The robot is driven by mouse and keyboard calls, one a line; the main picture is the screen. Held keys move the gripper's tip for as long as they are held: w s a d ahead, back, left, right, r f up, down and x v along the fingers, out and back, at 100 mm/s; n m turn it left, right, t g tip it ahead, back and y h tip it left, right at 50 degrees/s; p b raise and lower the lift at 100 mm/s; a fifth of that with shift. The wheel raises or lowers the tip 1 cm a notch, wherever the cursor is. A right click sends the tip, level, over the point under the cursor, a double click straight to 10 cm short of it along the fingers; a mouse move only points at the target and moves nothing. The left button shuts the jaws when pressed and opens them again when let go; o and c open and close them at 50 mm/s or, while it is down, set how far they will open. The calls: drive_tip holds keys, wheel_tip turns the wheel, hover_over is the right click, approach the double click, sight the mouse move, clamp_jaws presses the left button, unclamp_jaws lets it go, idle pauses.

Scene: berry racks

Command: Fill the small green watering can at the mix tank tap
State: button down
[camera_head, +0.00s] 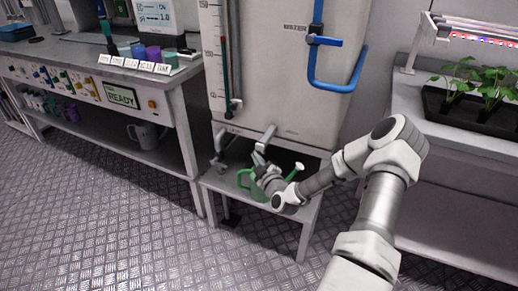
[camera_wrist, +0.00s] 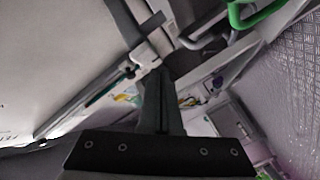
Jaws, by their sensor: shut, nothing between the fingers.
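The small green watering can (camera_head: 244,181) stands upright on the low grey stand below the mix tank (camera_head: 265,85). My arm partly hides it; its pale spout end (camera_head: 297,169) shows to the right. Its green handle also shows at the top right of the wrist view (camera_wrist: 258,14). The tank tap's grey lever (camera_head: 266,137) is just above the can. My gripper (camera_head: 260,159) is shut and empty, close to the lever and above the can. In the wrist view my shut fingers (camera_wrist: 158,77) point at a grey tap part (camera_wrist: 148,50); I cannot tell whether they touch.
A second grey tap (camera_head: 221,149) is to the left. A blue pipe (camera_head: 336,84) runs down the tank's right side. A workbench (camera_head: 150,80) with cups stands left, and a plant rack (camera_head: 440,125) right. The foreground floor (camera_head: 120,235) is clear.

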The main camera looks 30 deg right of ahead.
drive_tip(key=shift+s+a, duration=0.75)
drive_tip(key=shift+a, duration=0.15)
drive_tip(key=shift+s+a, duration=0.7)
drive_tip(key=shift+a, duration=0.2)
drive_tip(key=a+r+n+g+y, duration=0.2)
drive_tip(key=a+r+g+y, duration=0.1)
drive_tip(key=a+r+g, duration=0.4)
drive_tip(key=s+a+r+m+g+h+p, duration=0.1)
drive_tip(key=s+a+r+m, duration=0.1)
drive_tip(key=s+a+r, duration=0.45)
drive_tip(key=s+a+r+m+g+h, duration=0.15)
drive_tip(key=s+r, duration=0.25)
drive_tip(key=r, duration=0.5)
drive_tip(key=s+a+r+m+y, duration=0.1)
drive_tip(key=s+r+m, duration=0.15)
drive_tip(key=s, duration=0.25)
drive_tip(key=s+a+r+m, duration=0.1)
drive_tip(key=s+a+r, duration=0.15)
drive_tip(key=s, duration=0.25)
drive_tip(key=s+d+m+g, duration=0.2)
drive_tip(key=s+d+m, duration=0.1)
drive_tip(key=s, duration=0.7)
wheel_tip(320, 180, up, 23)
drive_tip(key=p, duration=2.3)
drive_tip(key=shift+s+a+m, duration=0.15)
drive_tip(key=shift+s+m, duration=0.15)
